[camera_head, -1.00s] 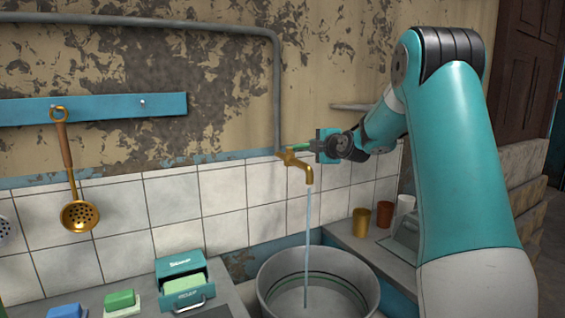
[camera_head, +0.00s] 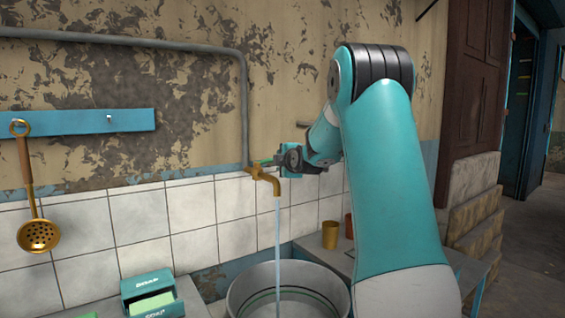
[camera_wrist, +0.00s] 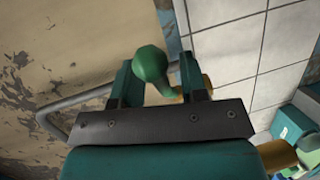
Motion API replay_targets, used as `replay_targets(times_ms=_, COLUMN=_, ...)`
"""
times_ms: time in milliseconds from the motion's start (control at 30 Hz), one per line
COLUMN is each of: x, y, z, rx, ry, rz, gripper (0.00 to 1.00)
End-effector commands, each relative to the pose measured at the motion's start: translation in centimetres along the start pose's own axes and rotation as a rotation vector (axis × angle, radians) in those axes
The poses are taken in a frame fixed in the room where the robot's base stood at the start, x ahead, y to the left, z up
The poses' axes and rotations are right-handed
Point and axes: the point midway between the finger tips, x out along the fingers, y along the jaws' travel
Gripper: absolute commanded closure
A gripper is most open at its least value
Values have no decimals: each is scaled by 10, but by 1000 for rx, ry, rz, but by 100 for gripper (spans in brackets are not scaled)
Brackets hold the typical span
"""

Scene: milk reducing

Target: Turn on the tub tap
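The brass tub tap (camera_head: 266,178) sticks out from the white tiled wall. A stream of water (camera_head: 277,240) falls from its spout into the round grey tub (camera_head: 238,292). The tap's green handle (camera_wrist: 151,66) stands between the fingers of my gripper (camera_wrist: 163,78) in the wrist view. There is a gap between the handle and the right finger; the left finger looks close to it or touching. In the head view my gripper (camera_head: 278,163) is at the top of the tap, with the handle mostly hidden.
A pipe (camera_head: 243,100) runs along the wall and down to the tap. A ladle (camera_head: 36,210) hangs from a blue rail (camera_head: 80,121) at left. A green soap box (camera_head: 150,292) stands left of the tub, and a brass cup (camera_head: 330,235) on the right counter.

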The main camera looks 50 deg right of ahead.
Motion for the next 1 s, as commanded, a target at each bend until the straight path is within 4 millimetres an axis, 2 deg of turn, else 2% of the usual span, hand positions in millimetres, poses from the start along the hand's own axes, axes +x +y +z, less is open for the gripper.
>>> replay_targets(times_ms=267, x=0, y=0, z=0, rx=-1, ry=1, rz=1, gripper=60)
replay_targets(times_ms=433, x=-15, y=0, z=0, rx=-1, ry=-1, rz=2, gripper=60)
replay_targets(times_ms=567, x=-43, y=-1, z=0, rx=0, ry=-1, rz=5, gripper=60)
replay_targets(times_ms=900, x=-130, y=-1, z=1, rx=-1, ry=-2, rz=5, gripper=60)
replay_targets(times_ms=1000, x=-148, y=-1, z=0, rx=-2, ry=-2, rz=4, gripper=60)
